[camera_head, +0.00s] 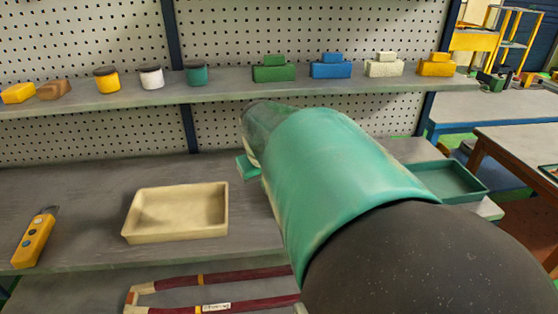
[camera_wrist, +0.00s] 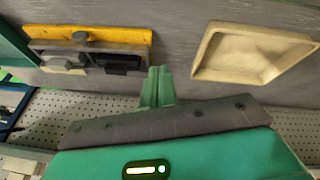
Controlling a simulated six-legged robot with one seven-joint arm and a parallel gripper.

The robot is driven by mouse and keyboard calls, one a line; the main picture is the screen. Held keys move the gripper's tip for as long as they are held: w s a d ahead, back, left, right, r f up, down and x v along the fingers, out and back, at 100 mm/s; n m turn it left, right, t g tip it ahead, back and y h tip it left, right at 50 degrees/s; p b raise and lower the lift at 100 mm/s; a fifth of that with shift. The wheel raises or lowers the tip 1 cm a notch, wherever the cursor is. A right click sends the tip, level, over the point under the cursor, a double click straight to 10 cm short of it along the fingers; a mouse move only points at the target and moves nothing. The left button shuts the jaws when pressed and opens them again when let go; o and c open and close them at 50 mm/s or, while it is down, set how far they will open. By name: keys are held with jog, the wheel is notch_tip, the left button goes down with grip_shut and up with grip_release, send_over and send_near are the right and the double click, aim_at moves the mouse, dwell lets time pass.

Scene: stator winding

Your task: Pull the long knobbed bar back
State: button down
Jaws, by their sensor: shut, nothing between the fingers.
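In the wrist view, a yellow plate (camera_wrist: 125,34) carries a long grey bar (camera_wrist: 110,47) with a dark knob (camera_wrist: 80,37) at its edge. A light grey hexagonal knob (camera_wrist: 62,64) and a black block (camera_wrist: 122,66) sit beside the bar. I cannot tell for certain which of these pieces is the knobbed bar of the task. My gripper (camera_wrist: 158,72) has its green fingers together and empty, just to the right of the plate and apart from the bar.
A cream tray (camera_head: 178,235) lies on the shelf left of my arm; it also shows in the wrist view (camera_wrist: 255,85). A teal tray (camera_head: 480,190) is at the right. A yellow handheld device (camera_head: 34,240) lies far left. Coloured blocks and jars line the upper shelf (camera_head: 220,91).

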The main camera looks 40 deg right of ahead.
jog(key=s+d+f+m, duration=0.1)
jog(key=d+f, duration=0.3)
jog(key=d, duration=1)
jog(key=s+d+f+m, duration=0.1)
jog(key=d+f, duration=0.3)
jog(key=d, duration=1)
jog(key=shift+m+y, duration=0.3)
jog(key=shift+m, duration=0.4)
jog(key=shift+s, duration=0.1)
jog(key=x, duration=1)
jog(key=shift+s, duration=0.1)
